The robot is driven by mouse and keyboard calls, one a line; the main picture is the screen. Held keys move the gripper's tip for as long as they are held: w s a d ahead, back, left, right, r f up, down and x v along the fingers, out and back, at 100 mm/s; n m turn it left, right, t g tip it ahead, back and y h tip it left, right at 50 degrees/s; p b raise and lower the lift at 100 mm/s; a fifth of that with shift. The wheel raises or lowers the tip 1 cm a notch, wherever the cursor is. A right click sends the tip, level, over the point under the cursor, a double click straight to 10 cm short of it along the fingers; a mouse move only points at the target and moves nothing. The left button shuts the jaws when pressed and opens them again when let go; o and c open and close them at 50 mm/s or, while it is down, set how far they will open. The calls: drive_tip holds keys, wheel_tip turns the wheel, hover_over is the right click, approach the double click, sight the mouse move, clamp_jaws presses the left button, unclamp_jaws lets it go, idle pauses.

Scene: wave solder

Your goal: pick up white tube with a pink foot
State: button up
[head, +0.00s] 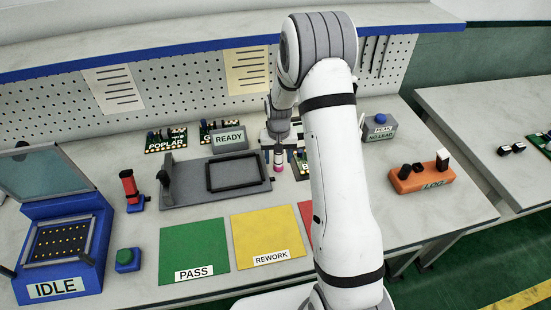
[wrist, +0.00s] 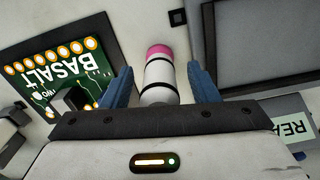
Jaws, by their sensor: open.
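The white tube with a pink foot (wrist: 158,82) lies between the two blue fingers of my gripper (wrist: 162,76) in the wrist view. It has black bands, and its pink end points away from the gripper body. A gap shows on each side between tube and fingers, so the gripper is open around it. In the head view the tube (head: 279,158) looks upright, pink end down, just right of the grey fixture. My gripper (head: 277,143) is over it there, partly hidden behind my arm.
A grey fixture with a black frame (head: 207,175) is close on the left. The BASALT board (wrist: 66,72) is on the tube's other side. Yellow REWORK (head: 262,234) and green PASS (head: 193,246) mats lie in front.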

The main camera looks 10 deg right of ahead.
drive_tip(key=shift+c, duration=0.3)
clamp_jaws()
idle(0.4)
